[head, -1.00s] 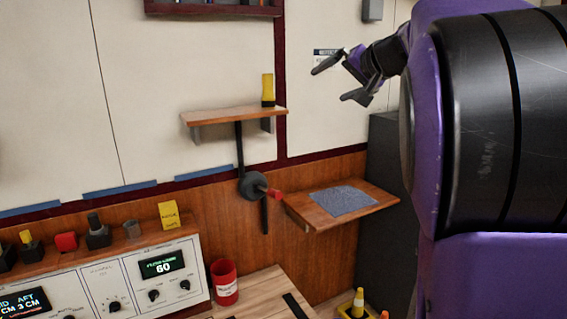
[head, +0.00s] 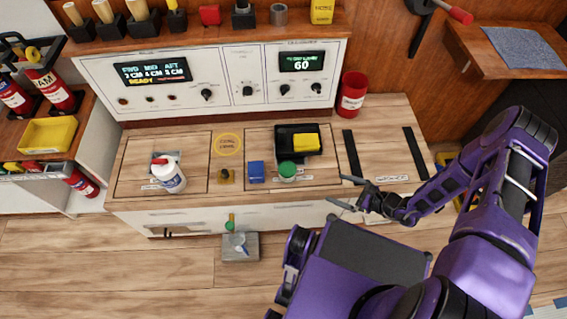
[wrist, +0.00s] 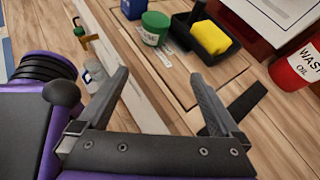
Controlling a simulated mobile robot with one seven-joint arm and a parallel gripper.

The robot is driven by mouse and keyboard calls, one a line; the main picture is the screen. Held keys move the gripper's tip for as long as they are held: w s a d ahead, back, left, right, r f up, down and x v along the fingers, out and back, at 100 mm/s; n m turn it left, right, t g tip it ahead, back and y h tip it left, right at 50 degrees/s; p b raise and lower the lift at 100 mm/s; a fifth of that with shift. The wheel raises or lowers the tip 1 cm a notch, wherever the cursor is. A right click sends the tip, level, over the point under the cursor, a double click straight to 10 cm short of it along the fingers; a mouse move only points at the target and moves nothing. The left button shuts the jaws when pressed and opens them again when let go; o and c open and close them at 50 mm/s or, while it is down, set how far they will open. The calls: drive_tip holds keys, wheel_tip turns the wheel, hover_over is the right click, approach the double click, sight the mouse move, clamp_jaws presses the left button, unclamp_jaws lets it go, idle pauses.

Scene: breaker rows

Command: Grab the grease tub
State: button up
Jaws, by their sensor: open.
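My gripper (head: 341,191) is open and empty, near the counter's front edge, to the right of the tub. In the wrist view my gripper's fingers (wrist: 160,75) are spread, with the tub beyond them and not touching.
A blue box (head: 256,172) stands close left of the tub. A black tray with a yellow sponge (head: 306,142) lies behind it. A white bottle (head: 170,176) is farther left, a red waste oil can (head: 351,95) back right. Counter right of the tub is mostly clear.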

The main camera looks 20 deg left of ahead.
drive_tip(key=s+a+m+t+y, duration=0.1)
drive_tip(key=s+a+m, duration=0.1)
drive_tip(key=a, duration=0.3)
drive_tip(key=b, duration=0.2)
approach(287, 171)
drive_tip(key=w+a+f, duration=0.1)
drive_tip(key=f, duration=0.1)
drive_tip(key=w+a+f, duration=0.1)
drive_tip(key=a, duration=0.1)
drive_tip(key=shift+w+a+f, duration=0.15)
drive_tip(key=shift+a+f, duration=0.2)
drive_tip(key=shift+f, duration=0.05)
drive_tip(key=shift+b+x, duration=0.45)
drive_tip(key=shift+x, duration=2.65)
drive_tip(key=shift+r, duration=0.1)
drive_tip(key=c, duration=1.6)
